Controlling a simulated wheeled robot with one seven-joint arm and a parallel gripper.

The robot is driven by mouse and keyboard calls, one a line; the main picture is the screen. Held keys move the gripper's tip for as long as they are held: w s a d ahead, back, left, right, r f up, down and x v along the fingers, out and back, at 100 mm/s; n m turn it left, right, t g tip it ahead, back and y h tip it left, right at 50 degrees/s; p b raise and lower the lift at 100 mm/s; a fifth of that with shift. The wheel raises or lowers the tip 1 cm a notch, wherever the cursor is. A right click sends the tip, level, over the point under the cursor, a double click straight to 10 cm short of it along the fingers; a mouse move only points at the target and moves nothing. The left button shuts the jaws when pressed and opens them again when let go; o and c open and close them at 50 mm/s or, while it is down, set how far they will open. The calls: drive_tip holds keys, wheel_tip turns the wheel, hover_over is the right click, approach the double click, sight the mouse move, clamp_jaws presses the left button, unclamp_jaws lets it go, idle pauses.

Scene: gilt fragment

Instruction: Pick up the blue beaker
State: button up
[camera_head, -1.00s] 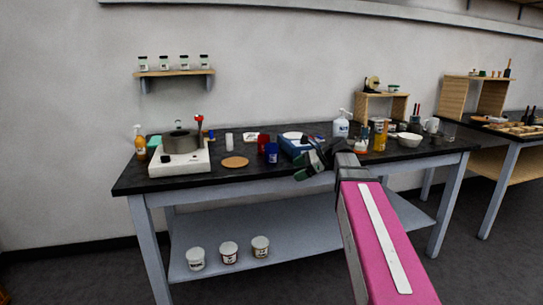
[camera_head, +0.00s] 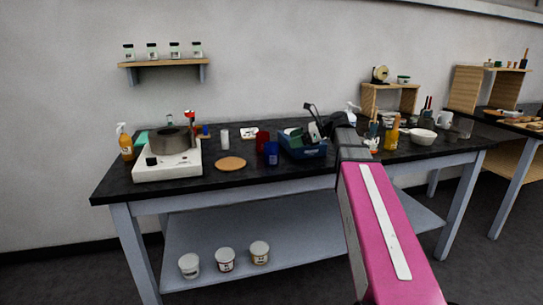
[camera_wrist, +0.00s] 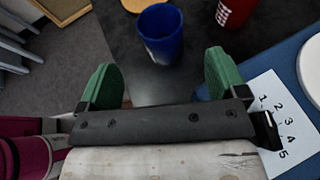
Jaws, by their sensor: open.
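The blue beaker (camera_head: 271,154) stands upright on the black tabletop, just in front of a red cup (camera_head: 262,141) and left of a blue device. In the wrist view the blue beaker (camera_wrist: 161,33) is at the top centre, its open mouth facing the camera. My gripper (camera_wrist: 165,75) is open, its two green finger pads apart with bare black table between them. The beaker lies beyond the fingertips, not between them. In the head view my gripper (camera_head: 313,122) is above the blue device, right of the beaker; its fingers are partly hidden by my arm.
A cork disc (camera_head: 230,163) and a white hotplate (camera_head: 168,167) with a pot stand to the left.

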sight(272, 154)
drive_tip(key=x, duration=0.9)
drive_tip(key=shift+a+f, duration=0.1)
drive_tip(key=shift+f, duration=0.1)
drive_tip(key=c, duration=1)
